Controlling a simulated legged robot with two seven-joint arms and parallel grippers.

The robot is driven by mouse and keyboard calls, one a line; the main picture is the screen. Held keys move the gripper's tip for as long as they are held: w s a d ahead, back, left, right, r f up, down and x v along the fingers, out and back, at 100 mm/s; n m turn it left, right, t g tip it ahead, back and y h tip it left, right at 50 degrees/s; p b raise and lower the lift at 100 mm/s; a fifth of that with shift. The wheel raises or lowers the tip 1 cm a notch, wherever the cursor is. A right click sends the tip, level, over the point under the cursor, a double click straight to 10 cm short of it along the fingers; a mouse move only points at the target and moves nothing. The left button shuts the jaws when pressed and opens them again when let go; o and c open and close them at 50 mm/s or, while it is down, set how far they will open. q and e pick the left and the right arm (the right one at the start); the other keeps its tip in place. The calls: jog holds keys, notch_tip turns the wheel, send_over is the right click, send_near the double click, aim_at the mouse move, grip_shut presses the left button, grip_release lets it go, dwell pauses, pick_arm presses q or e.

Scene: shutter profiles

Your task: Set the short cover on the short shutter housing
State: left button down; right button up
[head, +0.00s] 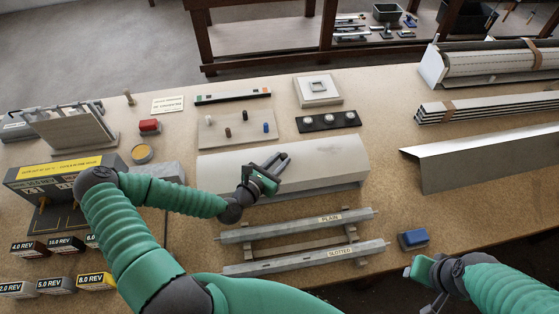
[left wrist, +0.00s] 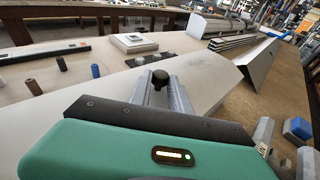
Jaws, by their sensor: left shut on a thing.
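The short cover (head: 220,170) is a long pale grey piece with a sloping front, lying crosswise in the middle of the bench.
Two rails, marked PLAIN (head: 295,226) and SLOTTED (head: 305,258), lie in front of the cover. A peg board (head: 220,143) and a black plate with knobs (head: 328,121) lie behind. A long angled cover (head: 480,160) is at right. A blue block (head: 413,239) is near the front edge.

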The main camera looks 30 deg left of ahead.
pick_arm(q)
jog(key=shift+s+f, duration=0.15)
jog(key=shift+f, duration=0.15)
jog(key=c, duration=1.5)
grip_release()
jog(key=o, duration=0.4)
jog(key=shift+c, duration=0.2)
